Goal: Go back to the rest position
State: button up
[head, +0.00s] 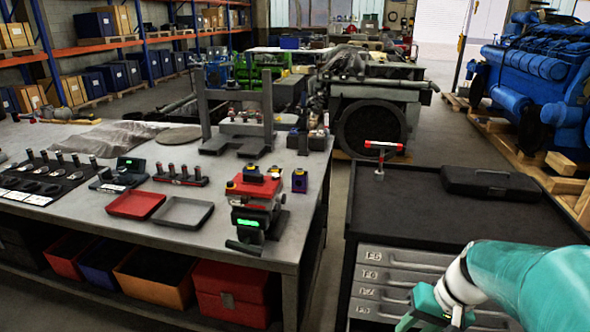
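My teal and white arm reaches in from the lower right of the head view, over the front right part of the dark-topped tool cabinet (440,222). My gripper (425,308) shows only in part at the bottom edge, in front of the cabinet's drawers. Its fingertips are not clearly visible, so I cannot tell whether it is open or shut, or whether it holds anything.
A red-handled tool (382,150) and a black case (491,184) are on the cabinet. The workbench (100,222) at left carries a red tray (135,205), a grey tray (183,213) and a red device (256,195). A narrow floor gap separates bench and cabinet.

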jog(key=s+a+r+n+t+h, duration=0.3)
jog(key=s+a+r, duration=0.3)
jog(key=a+r, duration=0.5)
jog(key=shift+t+h, duration=0.4)
jog(key=shift+t, duration=0.3)
jog(key=shift+d, duration=0.15)
